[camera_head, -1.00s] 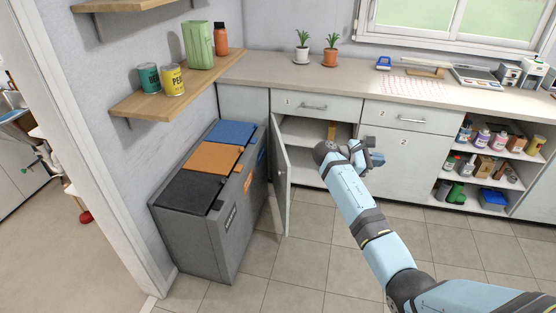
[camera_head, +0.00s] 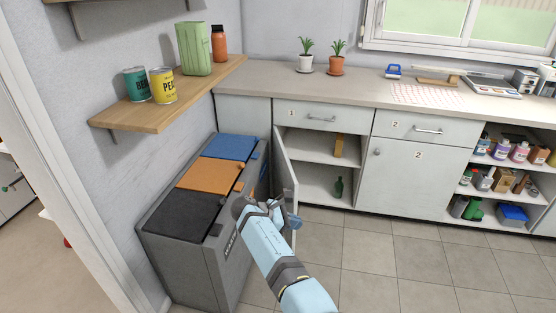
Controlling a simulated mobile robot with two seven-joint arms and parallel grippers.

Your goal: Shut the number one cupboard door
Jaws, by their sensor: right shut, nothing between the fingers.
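The number one cupboard (camera_head: 318,172) stands open under the drawer marked 1 (camera_head: 317,116). Its pale door (camera_head: 285,166) is hinged at the left and swung far out into the room, beside the bins. A brown item (camera_head: 339,146) stands on the upper shelf and a green bottle (camera_head: 338,187) on the lower one. My right gripper (camera_head: 292,219) is shut and empty. It overlaps the lower part of the door in view; I cannot tell whether it touches. My left gripper is out of view.
A grey bin unit (camera_head: 181,252) with black, orange and blue lids stands close left of the door. The shut number two cupboard (camera_head: 405,182) and open shelves (camera_head: 496,180) are to the right. Tiled floor (camera_head: 405,262) is clear in front.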

